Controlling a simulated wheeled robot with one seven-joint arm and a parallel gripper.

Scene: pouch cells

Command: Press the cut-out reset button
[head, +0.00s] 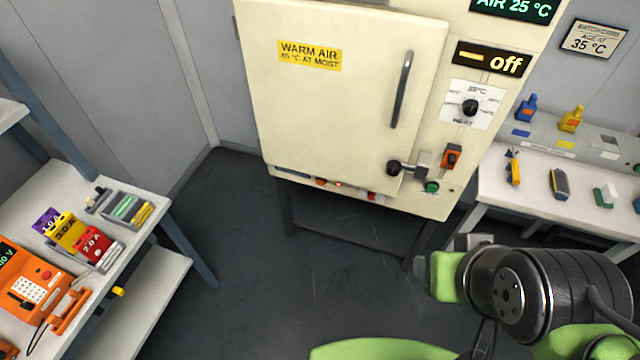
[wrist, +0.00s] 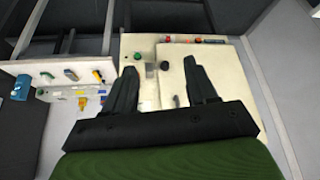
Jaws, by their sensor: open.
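The cream warm-air cabinet (head: 345,95) stands at the back with its door closed. A green round button (head: 431,187) sits low on its right panel, below an orange switch (head: 451,157). Small red and orange parts (head: 372,196) line the cabinet's lower front edge, one of them glowing. No reset label is readable, so I cannot tell which one is the cut-out reset. My gripper (head: 446,252) is low, in front of the cabinet's lower right corner, apart from it. In the wrist view my gripper (wrist: 160,66) is open and empty, its fingers toward the cabinet front.
A black-knobbed latch (head: 394,167) and a vertical handle (head: 402,90) stick out from the door. A dial (head: 470,107) sits under a display reading off. A bench (head: 545,200) with small tools stands at right, a shelf (head: 90,270) at left. Floor between is clear.

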